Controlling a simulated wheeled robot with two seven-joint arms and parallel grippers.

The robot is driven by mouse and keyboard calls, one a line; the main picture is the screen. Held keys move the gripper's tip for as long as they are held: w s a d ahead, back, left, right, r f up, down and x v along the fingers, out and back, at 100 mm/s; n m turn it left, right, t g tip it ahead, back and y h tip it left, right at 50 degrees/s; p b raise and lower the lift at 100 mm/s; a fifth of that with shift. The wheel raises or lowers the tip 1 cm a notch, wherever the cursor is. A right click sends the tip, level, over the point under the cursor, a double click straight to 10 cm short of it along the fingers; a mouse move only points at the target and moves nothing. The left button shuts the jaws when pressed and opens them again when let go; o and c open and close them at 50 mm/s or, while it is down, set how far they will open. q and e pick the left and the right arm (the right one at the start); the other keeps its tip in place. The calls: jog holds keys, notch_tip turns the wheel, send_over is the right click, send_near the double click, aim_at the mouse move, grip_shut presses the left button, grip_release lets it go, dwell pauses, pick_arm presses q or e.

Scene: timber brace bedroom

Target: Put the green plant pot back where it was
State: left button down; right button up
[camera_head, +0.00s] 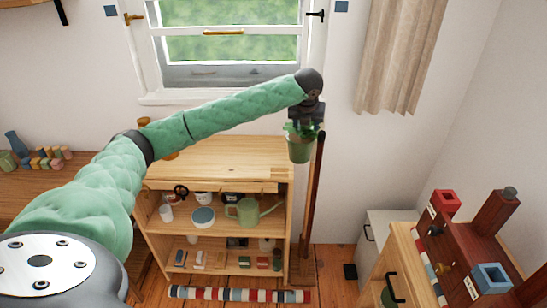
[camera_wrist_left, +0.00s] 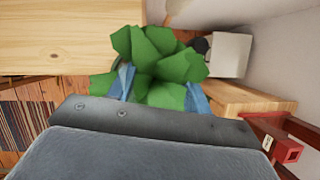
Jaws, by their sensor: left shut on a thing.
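The green plant pot (camera_head: 301,151) hangs below my left gripper (camera_head: 302,128) in the head view, just off the right end of the wooden shelf unit's top. My left gripper is shut on the pot, which looks upright. In the left wrist view the plant's leaves (camera_wrist_left: 160,62) fill the space between the blue fingers of my left gripper (camera_wrist_left: 160,88) and hide the pot. The wooden shelf unit (camera_head: 235,155) has a mostly bare top, which also shows in the left wrist view (camera_wrist_left: 60,35). My right gripper is in neither view.
A dark upright post (camera_head: 314,195) stands right beside the shelf unit, behind the held pot. The shelves hold a green watering can (camera_head: 247,211) and several small items. A window (camera_head: 230,40) is above. A white cabinet (camera_head: 377,240) and a red-brown rack (camera_head: 470,250) stand at right.

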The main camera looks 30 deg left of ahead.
pick_arm(q)
jog(key=shift+w+a+r+m+h, duration=0.2)
jog(key=shift+w+a+r+m, duration=0.05)
jog(key=shift+a+r+m, duration=0.3)
jog(key=shift+w+a+r+m+h, duration=0.2)
jog(key=shift+a+r+m, duration=0.3)
jog(key=shift+a, duration=0.1)
jog(key=shift+w+a+r, duration=0.1)
jog(key=shift+a, duration=0.05)
jog(key=shift+w+a+p, duration=0.1)
jog(key=shift+a+p, duration=0.15)
jog(key=shift+p, duration=0.1)
jog(key=w+a+f+p, duration=0.3)
jog(key=a+f+p, duration=0.3)
jog(key=a+f, duration=0.4)
jog(key=shift+a+f+p, duration=0.35)
jog(key=shift+f, duration=0.1)
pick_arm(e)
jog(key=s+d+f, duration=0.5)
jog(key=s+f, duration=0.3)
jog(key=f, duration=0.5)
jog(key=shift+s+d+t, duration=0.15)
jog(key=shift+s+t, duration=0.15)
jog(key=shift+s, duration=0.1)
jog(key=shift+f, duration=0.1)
